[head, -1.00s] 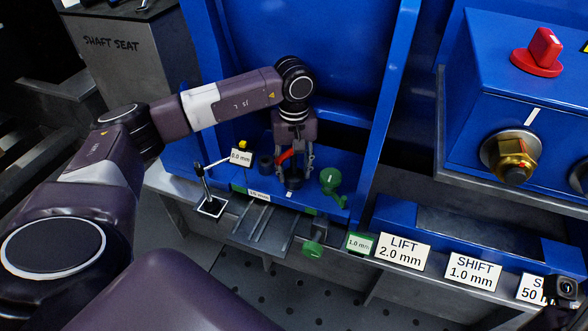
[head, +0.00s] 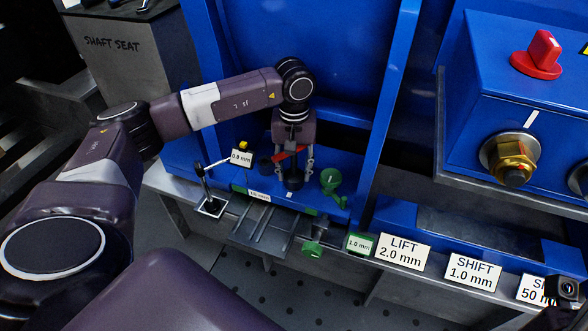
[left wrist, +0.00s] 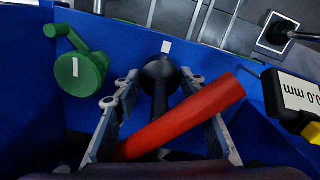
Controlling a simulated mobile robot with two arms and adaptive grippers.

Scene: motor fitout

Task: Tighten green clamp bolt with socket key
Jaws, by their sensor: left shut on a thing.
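The socket key (left wrist: 180,118) has a red cross bar and a dark shaft with a round dark end (left wrist: 160,72) low at the blue ledge. My left gripper (head: 294,168) points down over the ledge, its fingers on either side of the key, shut on it. The red bar also shows in the head view (head: 291,153). What is under the key's end is hidden, so I cannot tell whether it sits on a bolt. A green round part with an arm and a white line (head: 331,180) is just right of the gripper; it also shows in the left wrist view (left wrist: 80,72).
A dial stand with a lever (head: 209,206) and a 0.0 mm readout (left wrist: 294,98) are left of the gripper. A green knob (head: 312,249) hangs below the ledge near a 1.0 mm label (head: 360,244). Blue uprights (head: 388,110) flank the ledge. A dark part of mine shows bottom right.

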